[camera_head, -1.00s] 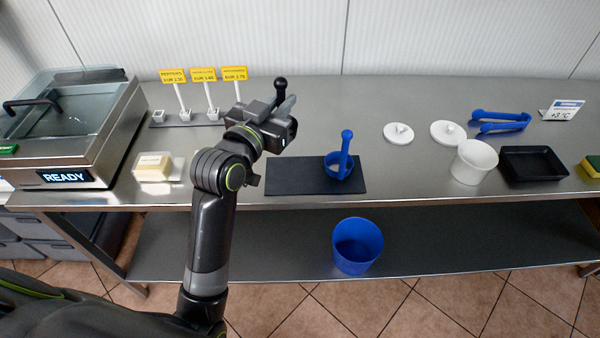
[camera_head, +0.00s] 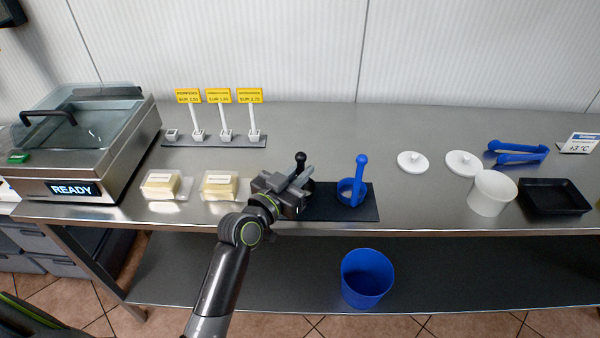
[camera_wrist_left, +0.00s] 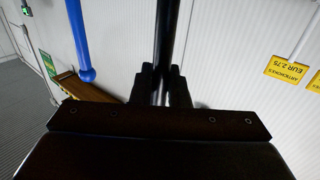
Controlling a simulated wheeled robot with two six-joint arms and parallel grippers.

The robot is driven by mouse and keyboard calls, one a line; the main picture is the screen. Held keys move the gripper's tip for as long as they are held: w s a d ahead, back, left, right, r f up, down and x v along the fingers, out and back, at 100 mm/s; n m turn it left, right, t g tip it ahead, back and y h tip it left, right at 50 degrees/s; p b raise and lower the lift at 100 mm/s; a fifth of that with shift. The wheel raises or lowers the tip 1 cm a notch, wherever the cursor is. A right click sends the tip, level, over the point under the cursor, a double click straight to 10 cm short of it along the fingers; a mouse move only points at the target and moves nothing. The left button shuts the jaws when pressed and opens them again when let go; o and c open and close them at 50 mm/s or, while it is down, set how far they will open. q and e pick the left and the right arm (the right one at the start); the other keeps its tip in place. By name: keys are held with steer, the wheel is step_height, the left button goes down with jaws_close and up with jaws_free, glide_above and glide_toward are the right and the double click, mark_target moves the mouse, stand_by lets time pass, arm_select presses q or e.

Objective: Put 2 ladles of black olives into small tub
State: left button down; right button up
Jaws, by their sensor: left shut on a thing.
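My left gripper (camera_head: 298,182) is shut on the upright handle of a black ladle (camera_head: 301,158), at the left end of the dark mat (camera_head: 328,209). The black handle (camera_wrist_left: 166,35) stands between the fingers in the left wrist view. The ladle's lower end is hidden behind my gripper. A blue ladle (camera_head: 360,172) stands upright on the mat just right of it; its handle shows in the left wrist view (camera_wrist_left: 80,40). A white tub (camera_head: 491,195) stands open further right. I see no olives. My right gripper is not in view.
Two wrapped pale blocks (camera_head: 162,184) lie left of my gripper, beside a glass-lidded machine (camera_head: 75,140). Price signs (camera_head: 220,97) stand behind. White lids (camera_head: 412,161), blue tongs (camera_head: 517,152) and a black tray (camera_head: 553,197) are at right. A blue bin (camera_head: 367,279) is below.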

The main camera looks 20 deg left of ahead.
arm_select(q)
steer(key=shift+f, duration=0.15)
steer(key=c, duration=1.4)
jaws_free()
steer(key=shift+r, duration=0.2)
steer(key=b+v, duration=0.3)
steer(key=v, duration=0.9)
